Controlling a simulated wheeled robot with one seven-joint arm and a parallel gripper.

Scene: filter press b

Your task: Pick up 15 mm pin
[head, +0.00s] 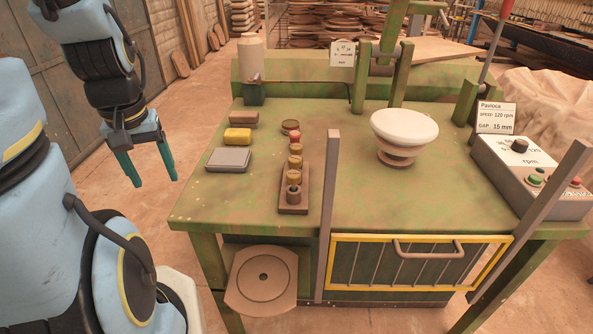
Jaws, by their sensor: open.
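A narrow brown rack (286,208) stands on the green table, left of the middle. Several short brass-brown cylinders, apparently pins (295,163), stand upright in a row along it. One near the far end has a red top (295,137). I cannot read any sizes on them, so I cannot tell which is the 15 mm pin. My gripper (155,184) hangs at the left, its two teal fingers pointing down and spread apart with nothing between them. It is beyond the table's left edge, well apart from the rack.
A grey upright post (329,220) stands close right of the rack. A yellow block (237,136), grey pad (228,160) and brown block (244,118) lie left. A white bowl (404,128) and control box (530,175) stand right. A card (496,117) reads "GAP 15 mm".

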